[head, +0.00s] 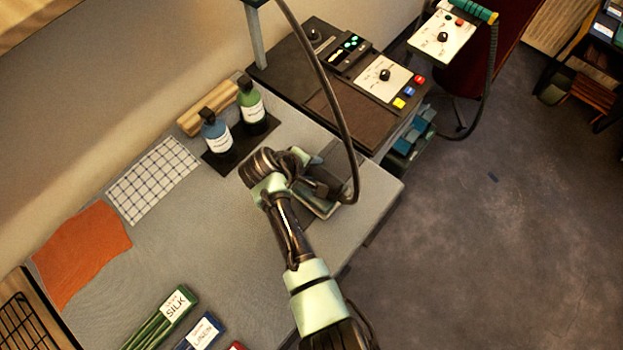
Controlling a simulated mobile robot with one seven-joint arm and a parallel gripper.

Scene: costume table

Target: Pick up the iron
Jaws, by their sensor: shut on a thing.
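The iron (322,207) is at the right part of the grey padded table (255,275), with a dark cord (338,118) curving up from its right side out of the top of the view. Only its pale lower edge and some dark parts show, since my arm covers much of it. My gripper (308,186) is at the iron, shut on it. My wrist hides most of the fingers. I cannot tell whether the iron touches the dark rest (338,158) beside it or is raised.
A blue bottle (216,136) and a green bottle (250,104) stand on a dark mat left of my wrist. A control console (345,85) stands behind. Table space between is clear.

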